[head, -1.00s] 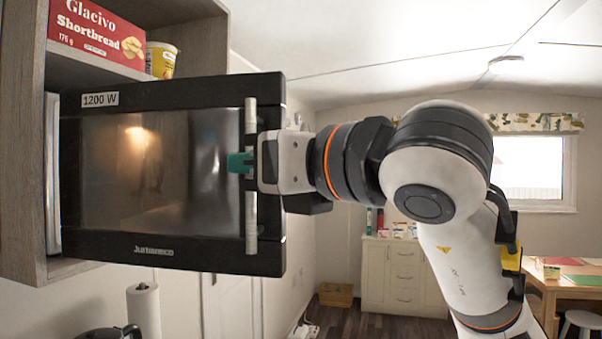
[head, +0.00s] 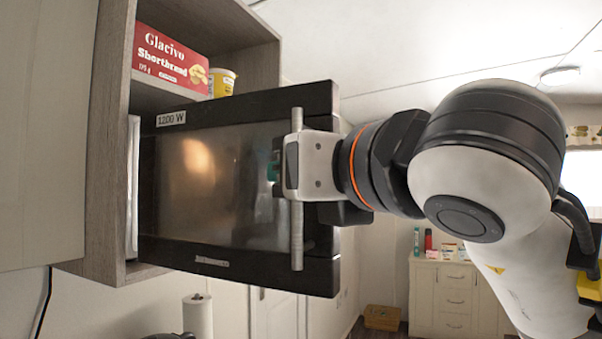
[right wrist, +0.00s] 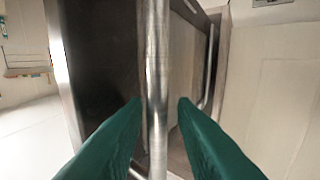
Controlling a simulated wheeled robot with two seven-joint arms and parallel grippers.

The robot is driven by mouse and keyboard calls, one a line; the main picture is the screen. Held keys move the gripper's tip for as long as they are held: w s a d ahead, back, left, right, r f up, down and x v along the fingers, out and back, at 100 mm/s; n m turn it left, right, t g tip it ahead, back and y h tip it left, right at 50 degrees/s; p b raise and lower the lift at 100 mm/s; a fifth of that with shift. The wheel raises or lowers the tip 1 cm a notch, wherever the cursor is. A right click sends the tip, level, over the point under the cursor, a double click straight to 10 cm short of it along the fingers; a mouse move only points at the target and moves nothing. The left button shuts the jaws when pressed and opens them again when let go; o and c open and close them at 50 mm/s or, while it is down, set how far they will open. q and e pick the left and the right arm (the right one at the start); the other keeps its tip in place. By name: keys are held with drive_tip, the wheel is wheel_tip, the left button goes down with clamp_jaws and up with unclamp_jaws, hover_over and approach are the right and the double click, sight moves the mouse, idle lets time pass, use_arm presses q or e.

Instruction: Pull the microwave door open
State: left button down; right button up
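The microwave door (head: 215,220) is a black-framed panel with a glass window, a "1200 W" label and a vertical metal handle (head: 297,240). It stands swung out at an angle from the microwave's pale front edge (head: 133,190) in the wooden cabinet. My right gripper (head: 276,166) reaches the handle's middle from the right. In the right wrist view, its green fingers (right wrist: 160,105) lie on either side of the handle (right wrist: 157,60), with a visible gap, so they are around it and not clamped. The microwave's inside is hidden in the head view. My left gripper is out of view.
A red shortbread box (head: 170,58) and a yellow tub (head: 222,82) stand on the cabinet shelf (head: 160,97) above the microwave. A paper towel roll (head: 198,315) is below the door. A cream cupboard (head: 455,298) stands far off.

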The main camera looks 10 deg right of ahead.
drive_tip(key=shift+a+f, duration=0.1)
drive_tip(key=shift+a, duration=0.05)
drive_tip(key=b+v, duration=0.4)
drive_tip(key=v, duration=0.8)
drive_tip(key=shift+w, duration=0.1)
